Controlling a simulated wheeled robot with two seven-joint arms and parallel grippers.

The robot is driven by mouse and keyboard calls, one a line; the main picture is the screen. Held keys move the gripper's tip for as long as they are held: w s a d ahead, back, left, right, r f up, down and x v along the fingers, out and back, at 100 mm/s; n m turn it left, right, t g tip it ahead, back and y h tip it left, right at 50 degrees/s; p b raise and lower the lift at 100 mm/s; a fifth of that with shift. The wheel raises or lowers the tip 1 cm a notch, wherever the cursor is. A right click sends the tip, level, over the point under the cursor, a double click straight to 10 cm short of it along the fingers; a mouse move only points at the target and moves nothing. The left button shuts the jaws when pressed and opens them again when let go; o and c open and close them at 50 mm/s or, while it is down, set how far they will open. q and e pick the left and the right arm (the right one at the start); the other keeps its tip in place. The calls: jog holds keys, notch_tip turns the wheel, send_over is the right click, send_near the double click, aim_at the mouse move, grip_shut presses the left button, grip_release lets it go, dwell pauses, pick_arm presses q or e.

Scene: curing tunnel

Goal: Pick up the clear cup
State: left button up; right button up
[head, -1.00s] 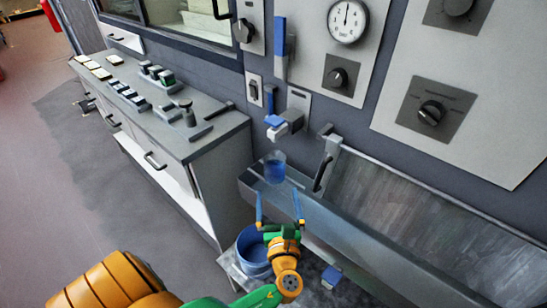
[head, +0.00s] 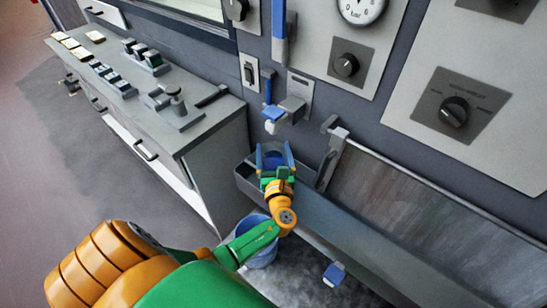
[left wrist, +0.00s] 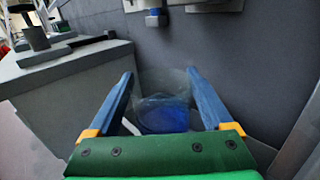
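The clear cup (left wrist: 162,105) is see-through with blue in its lower part. It stands upright at the left end of the grey trough (head: 330,222), below the wall spout. In the head view the cup (head: 272,160) is partly hidden by my left gripper (head: 274,148). In the left wrist view the blue fingers of my left gripper (left wrist: 160,74) are spread, one on each side of the cup. Narrow gaps seem to show between the fingers and the cup. My right gripper is in neither view.
A wall spout with a blue and white tip (head: 284,116) hangs just above the cup. A grey cabinet (head: 212,150) stands close on the left. A blue bucket (head: 262,258) is below my left forearm.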

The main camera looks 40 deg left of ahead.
pick_arm(q)
jog(key=shift+s+r, duration=0.1)
jog(key=c, duration=1.2)
